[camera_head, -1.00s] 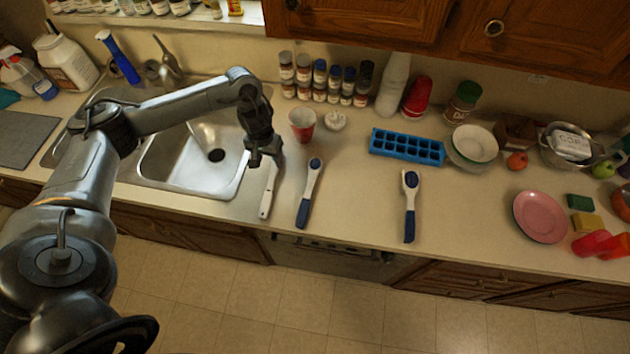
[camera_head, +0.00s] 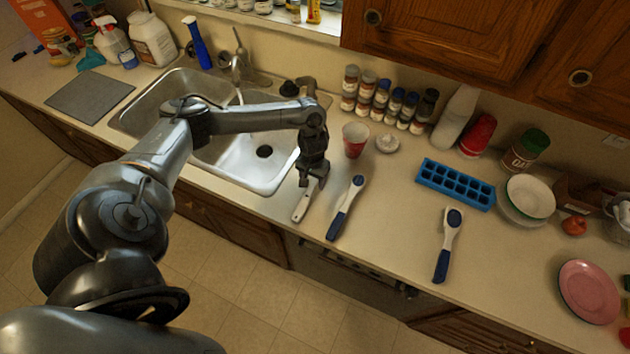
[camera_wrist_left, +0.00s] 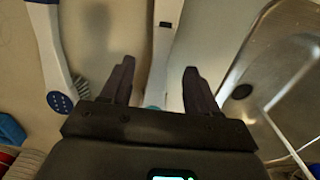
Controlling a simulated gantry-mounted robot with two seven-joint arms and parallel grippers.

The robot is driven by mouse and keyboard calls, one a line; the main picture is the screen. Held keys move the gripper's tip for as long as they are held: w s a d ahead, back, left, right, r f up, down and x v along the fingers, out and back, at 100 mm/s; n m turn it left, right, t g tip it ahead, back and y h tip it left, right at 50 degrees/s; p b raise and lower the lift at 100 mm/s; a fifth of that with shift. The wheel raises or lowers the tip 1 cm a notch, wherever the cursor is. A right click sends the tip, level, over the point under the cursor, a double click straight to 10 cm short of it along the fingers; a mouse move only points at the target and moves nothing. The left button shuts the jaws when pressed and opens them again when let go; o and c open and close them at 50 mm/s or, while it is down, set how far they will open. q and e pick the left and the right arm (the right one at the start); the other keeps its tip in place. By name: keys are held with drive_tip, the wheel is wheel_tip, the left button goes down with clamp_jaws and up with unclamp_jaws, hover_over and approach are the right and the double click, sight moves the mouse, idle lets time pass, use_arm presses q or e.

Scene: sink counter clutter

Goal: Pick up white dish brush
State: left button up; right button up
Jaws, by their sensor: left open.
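The white dish brush (camera_head: 303,206) lies on the counter just right of the sink, its plain white handle pointing to the front edge. My left gripper (camera_head: 313,182) is over its far part and hides the head in the head view. In the left wrist view the gripper (camera_wrist_left: 159,67) is open, with the white handle (camera_wrist_left: 162,45) running between its two fingers. A bit of teal shows low between the fingers. Whether the fingers reach down beside the handle, I cannot tell. My right gripper is not in view.
A white and blue brush (camera_head: 345,208) lies close to the right, and another such brush (camera_head: 447,245) lies farther right. The sink (camera_head: 250,160) is at the left. A red cup (camera_head: 355,139) and a small white item (camera_head: 387,144) stand behind. The blue ice tray (camera_head: 456,184) lies right.

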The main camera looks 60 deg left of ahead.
use_arm(q)
drive_tip(key=shift+f, duration=0.85)
clamp_jaws()
drive_tip(key=shift+r, duration=0.15)
